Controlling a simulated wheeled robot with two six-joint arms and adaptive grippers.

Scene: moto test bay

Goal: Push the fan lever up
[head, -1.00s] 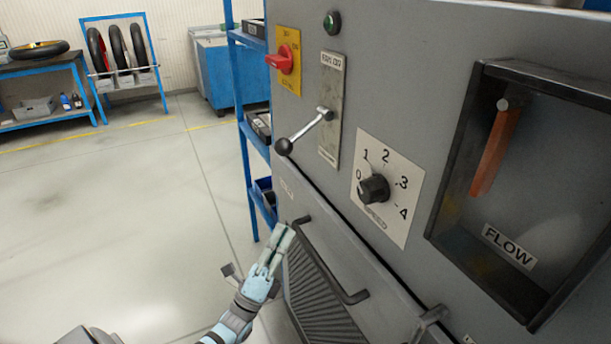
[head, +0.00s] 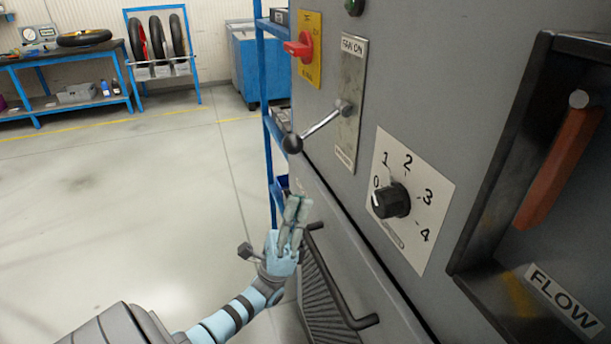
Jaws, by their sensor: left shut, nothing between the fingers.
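The fan lever (head: 320,123) is a metal rod with a black ball knob (head: 292,143). It sticks out from a steel plate (head: 348,130) on the grey cabinet, its knob end lower left of the pivot. The plate's top label reads FAN ON; the lower label is too small to read. My left gripper (head: 297,203), light blue with grey-green fingers, is below the knob and apart from it. Its fingers point up, shut and empty. My right gripper is not in view.
A red rotary switch (head: 300,47) on a yellow plate is above the lever. A numbered speed dial (head: 391,201) is at its lower right. A black handle (head: 345,300) and vent grille (head: 318,290) stick out near my left gripper. A framed FLOW window (head: 490,190) is at right.

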